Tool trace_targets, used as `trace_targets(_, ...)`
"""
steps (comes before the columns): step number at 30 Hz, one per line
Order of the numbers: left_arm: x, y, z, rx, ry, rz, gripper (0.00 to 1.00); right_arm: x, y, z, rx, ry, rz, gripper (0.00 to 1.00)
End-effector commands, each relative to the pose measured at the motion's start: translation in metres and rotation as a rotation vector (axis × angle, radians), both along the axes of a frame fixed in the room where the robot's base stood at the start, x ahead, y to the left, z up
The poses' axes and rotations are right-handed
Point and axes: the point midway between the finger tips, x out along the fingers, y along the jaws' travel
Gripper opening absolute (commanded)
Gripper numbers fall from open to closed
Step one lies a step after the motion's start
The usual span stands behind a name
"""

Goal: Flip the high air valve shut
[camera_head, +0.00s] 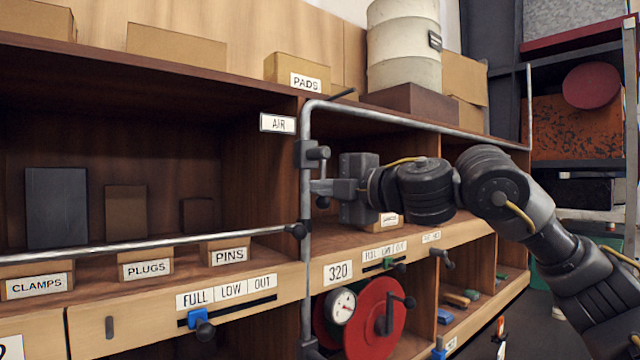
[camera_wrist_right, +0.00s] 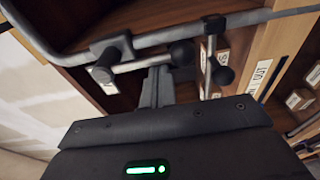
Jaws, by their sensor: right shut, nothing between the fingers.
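The high air valve (camera_head: 312,154) sits on the upright grey pipe just below the AIR sign. Its lever hangs down roughly along the pipe and ends in a black knob (camera_head: 323,202). In the right wrist view the valve body (camera_wrist_right: 112,56) is at left, and the lever runs right to its knob (camera_wrist_right: 182,52). My right gripper (camera_head: 326,187) is shut and empty at the lever, a little above the knob; its fingertips (camera_wrist_right: 158,78) show beside the lever. I cannot tell whether they touch it. My left gripper is not in view.
The pipe (camera_head: 412,121) bends at the top and runs right along the shelf front. A horizontal rail (camera_head: 150,247) with a black end knob meets the upright pipe lower down. Labelled boxes fill the shelves at left.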

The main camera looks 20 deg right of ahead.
Motion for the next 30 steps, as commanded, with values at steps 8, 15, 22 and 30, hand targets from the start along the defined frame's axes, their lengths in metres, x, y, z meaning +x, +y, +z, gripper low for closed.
trace_targets(8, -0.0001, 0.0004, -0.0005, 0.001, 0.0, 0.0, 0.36, -0.0003, -0.0001, 0.0, -0.004, -0.002, 0.0, 0.0)
trace_targets(15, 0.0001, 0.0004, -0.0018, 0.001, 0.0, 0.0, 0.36, -0.001, -0.0027, -0.0005, -0.048, -0.021, 0.0, 0.0)
trace_targets(22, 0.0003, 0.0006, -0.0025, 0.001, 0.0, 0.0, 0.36, -0.0013, -0.0044, -0.0012, -0.08, -0.032, 0.0, 0.0)
trace_targets(30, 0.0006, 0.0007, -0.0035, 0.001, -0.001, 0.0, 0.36, -0.0016, -0.007, -0.0016, -0.126, -0.051, 0.001, 0.0)
